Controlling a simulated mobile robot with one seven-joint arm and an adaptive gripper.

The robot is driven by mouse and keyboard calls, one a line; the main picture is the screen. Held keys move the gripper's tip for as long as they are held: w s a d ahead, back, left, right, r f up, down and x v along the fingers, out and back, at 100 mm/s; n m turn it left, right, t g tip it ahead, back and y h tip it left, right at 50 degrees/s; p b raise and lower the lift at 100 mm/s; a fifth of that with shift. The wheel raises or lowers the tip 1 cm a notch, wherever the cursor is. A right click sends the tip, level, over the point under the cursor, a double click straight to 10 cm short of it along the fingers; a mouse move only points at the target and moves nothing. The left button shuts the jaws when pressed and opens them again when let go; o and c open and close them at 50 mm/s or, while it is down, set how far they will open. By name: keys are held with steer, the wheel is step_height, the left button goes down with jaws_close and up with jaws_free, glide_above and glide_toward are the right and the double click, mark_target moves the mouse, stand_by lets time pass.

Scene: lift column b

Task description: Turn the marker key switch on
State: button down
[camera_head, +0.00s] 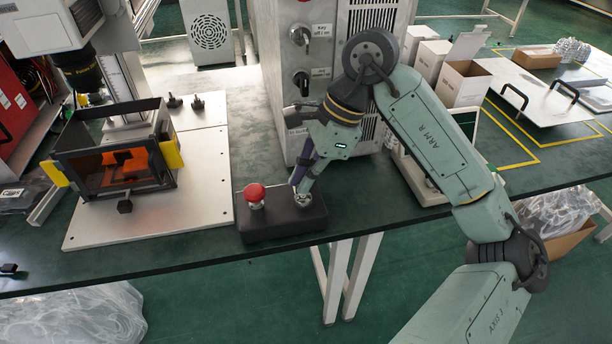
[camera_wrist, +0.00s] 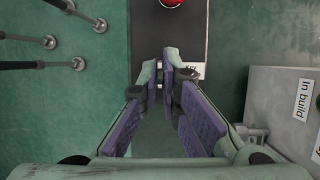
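My gripper (camera_head: 300,183) points down over the right end of a black box (camera_head: 285,224) near the table's front edge. The box has a red mushroom button (camera_head: 254,194) on its left, also at the top of the wrist view (camera_wrist: 172,2). A silvery round part (camera_head: 303,199) sits on the box just below my fingertips. In the wrist view my purple-padded fingers (camera_wrist: 164,78) come close together over the box and hide part of it; contact cannot be told. A rotary key switch (camera_head: 300,35) labelled "Key off | on" is on the grey cabinet (camera_head: 270,75) behind.
A second rotary switch (camera_head: 301,80) is lower on the cabinet, close to my wrist. A fixture with orange parts (camera_head: 125,165) stands on a white plate (camera_head: 215,180) at left. A panel labelled "In build" (camera_wrist: 280,110) lies right of my fingers in the wrist view.

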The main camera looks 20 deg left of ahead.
steer(key=shift+f+b, duration=0.15)
steer(key=shift+b, duration=0.35)
steer(key=m+b, duration=0.2)
steer(key=shift+f+t+b, duration=0.15)
steer(key=shift+t+b, duration=0.15)
steer(key=shift+b, duration=0.1)
steer(key=m+t+b, duration=0.1)
steer(key=m+b, duration=0.1)
steer(key=b, duration=0.1)
steer(key=shift+s+d+m+y, duration=0.1)
steer(key=shift+m+y, duration=0.3)
steer(key=m+t+b, duration=0.1)
steer(key=m+b, duration=0.2)
steer(key=shift+s+m+b, duration=0.1)
steer(key=shift+m+b, duration=0.2)
steer(key=shift+s+r+m+t+b, duration=0.15)
steer(key=shift+m+t+b, duration=0.3)
steer(key=shift+m+b, duration=0.35)
steer(key=shift+w+r+m+t+b, duration=0.1)
steer(key=shift+m+t+b, duration=0.4)
steer(key=shift+m, duration=0.5)
steer(key=shift+r, duration=0.1)
steer(key=c, duration=1.8)
jaws_free()
